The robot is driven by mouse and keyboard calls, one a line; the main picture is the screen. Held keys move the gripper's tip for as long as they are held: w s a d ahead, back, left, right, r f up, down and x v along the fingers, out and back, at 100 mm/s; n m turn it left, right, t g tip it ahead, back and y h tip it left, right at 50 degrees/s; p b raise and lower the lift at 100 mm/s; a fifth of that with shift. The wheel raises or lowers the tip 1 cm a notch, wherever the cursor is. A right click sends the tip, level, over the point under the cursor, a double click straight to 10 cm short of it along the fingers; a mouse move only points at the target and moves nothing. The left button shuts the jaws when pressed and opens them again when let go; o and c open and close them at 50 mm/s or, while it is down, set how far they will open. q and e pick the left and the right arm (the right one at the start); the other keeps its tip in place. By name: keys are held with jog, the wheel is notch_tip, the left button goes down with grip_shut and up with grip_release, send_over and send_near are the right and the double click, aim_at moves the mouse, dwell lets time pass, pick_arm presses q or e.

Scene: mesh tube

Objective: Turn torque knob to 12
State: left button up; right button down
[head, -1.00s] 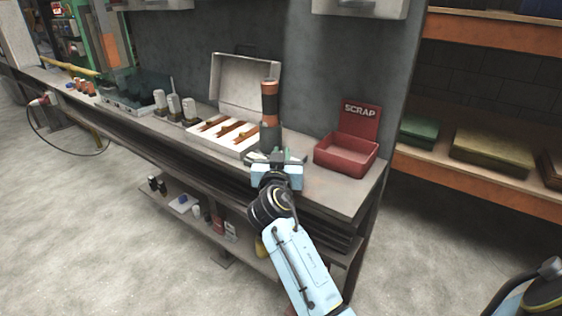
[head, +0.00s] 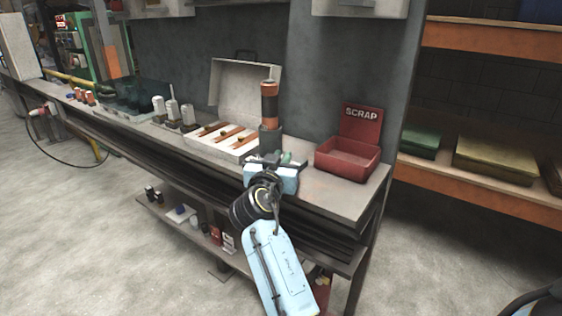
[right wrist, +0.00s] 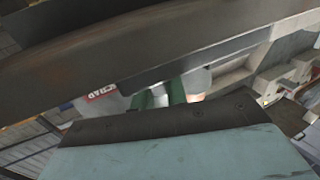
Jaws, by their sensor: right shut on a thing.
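An upright tool (head: 269,103) with orange and dark bands stands at the right end of the bench, in front of the grey wall. Its dark grey lower part (head: 270,142) is at my right gripper (head: 273,161). The right gripper is level at the tool's lower part and shut on it. The fingers and wrist hide the tool's foot, and no scale number is readable. In the right wrist view, green strips (right wrist: 177,92) show between dark bars, and the gripped part is not clear. My left gripper is not in view.
A red SCRAP bin (head: 347,160) stands close to the right of the gripper. An open white case (head: 222,140) with several brown and orange pieces lies to the left. Further left are grey-capped bottles (head: 172,110). The bench (head: 345,200) has some bare top near its right corner.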

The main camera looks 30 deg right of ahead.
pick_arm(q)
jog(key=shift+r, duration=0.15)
pick_arm(e)
jog(key=c, duration=1.4)
grip_release()
